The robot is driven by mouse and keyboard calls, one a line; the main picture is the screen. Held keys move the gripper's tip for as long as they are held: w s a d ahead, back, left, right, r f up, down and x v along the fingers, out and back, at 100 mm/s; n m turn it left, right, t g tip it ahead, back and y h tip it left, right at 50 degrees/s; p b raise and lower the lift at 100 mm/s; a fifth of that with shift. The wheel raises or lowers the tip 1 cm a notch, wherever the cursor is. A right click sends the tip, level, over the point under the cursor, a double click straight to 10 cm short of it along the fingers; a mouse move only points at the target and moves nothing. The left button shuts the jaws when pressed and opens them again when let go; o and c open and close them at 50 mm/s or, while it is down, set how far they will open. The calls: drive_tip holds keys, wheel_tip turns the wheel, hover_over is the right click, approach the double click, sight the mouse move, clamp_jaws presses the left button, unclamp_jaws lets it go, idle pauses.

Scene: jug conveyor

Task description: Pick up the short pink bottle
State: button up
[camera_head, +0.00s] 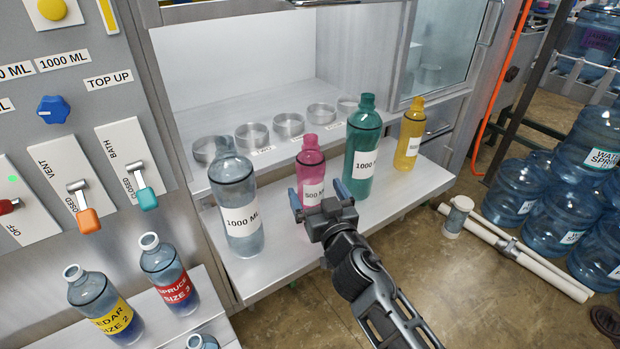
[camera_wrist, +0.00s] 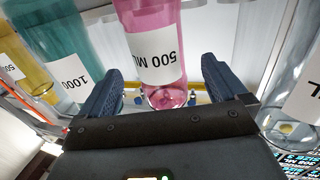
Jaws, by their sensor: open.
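The short pink bottle (camera_head: 310,172) stands upright on the metal shelf, with a white 500 ML label. It stands between a tall clear 1000 ML bottle (camera_head: 236,205) on its left and a tall green 1000 ML bottle (camera_head: 362,150) on its right. My gripper (camera_head: 322,202) is open in front of the pink bottle's lower part. In the wrist view the pink bottle (camera_wrist: 154,40) shows between and beyond the two blue fingers (camera_wrist: 160,92). Whether the fingers reach around its sides or touch it is unclear.
A short yellow bottle (camera_head: 409,130) stands right of the green one. Several round metal cups (camera_head: 251,136) line the shelf behind. Labelled bottles (camera_head: 170,275) stand on a lower ledge at left, below levers. Large water jugs (camera_head: 510,185) are stacked at right. The metal shelf (camera_head: 275,262) has free room at its front.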

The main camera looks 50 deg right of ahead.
drive_tip(key=p+x, duration=0.1)
drive_tip(key=x, duration=0.5)
drive_tip(key=shift+w+d+p, duration=0.1)
drive_tip(key=shift+w+p, duration=0.1)
drive_tip(key=shift+p, duration=0.2)
drive_tip(key=c, duration=1)
